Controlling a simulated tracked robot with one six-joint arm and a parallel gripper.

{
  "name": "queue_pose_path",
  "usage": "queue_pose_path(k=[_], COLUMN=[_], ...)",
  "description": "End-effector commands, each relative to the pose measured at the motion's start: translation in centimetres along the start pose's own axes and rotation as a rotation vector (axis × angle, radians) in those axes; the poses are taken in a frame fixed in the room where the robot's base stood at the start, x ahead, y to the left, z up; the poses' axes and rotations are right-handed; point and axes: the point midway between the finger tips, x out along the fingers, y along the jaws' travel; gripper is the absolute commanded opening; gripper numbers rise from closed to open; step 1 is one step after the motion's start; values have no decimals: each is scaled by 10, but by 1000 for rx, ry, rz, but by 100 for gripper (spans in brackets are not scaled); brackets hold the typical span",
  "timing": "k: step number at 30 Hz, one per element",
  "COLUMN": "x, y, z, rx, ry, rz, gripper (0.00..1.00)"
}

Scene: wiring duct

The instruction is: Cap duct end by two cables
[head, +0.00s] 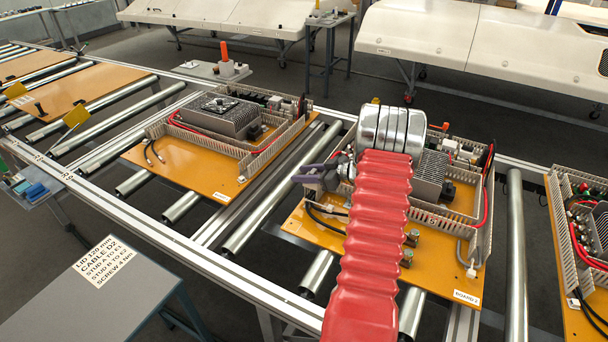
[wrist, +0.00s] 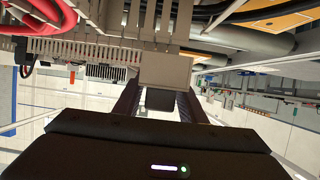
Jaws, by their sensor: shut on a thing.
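My gripper (head: 318,178) is at the left side of the middle orange board (head: 300,222), partly hidden by my red-sleeved arm. In the wrist view its two dark fingers (wrist: 157,104) are shut on a small grey-beige end cap (wrist: 166,68). The cap is right beside the end of a slotted grey wiring duct (wrist: 80,52); I cannot tell whether it is fully seated. Black cables (wrist: 228,38) run close to the cap on the right. In the head view two black cables (head: 326,211) lie on the board just below my gripper.
A grey finned box (head: 431,174) and brass-coloured terminals (head: 411,238) stand on the same board. A red cable (wrist: 22,52) loops at the wrist view's left. Other wired boards lie on the roller conveyor (head: 262,215). A grey table (head: 95,300) with a printed card stands front left.

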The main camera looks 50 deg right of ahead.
Motion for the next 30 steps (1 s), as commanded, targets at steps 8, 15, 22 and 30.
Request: queue_pose_path(k=[8,15,22,30], x=[2,3,5,7], y=[0,0,0,0], z=[4,8,12,17], rx=[0,-1,0,1], ry=[0,0,0,0], rz=[0,0,0,0], gripper=[16,16,16,16])
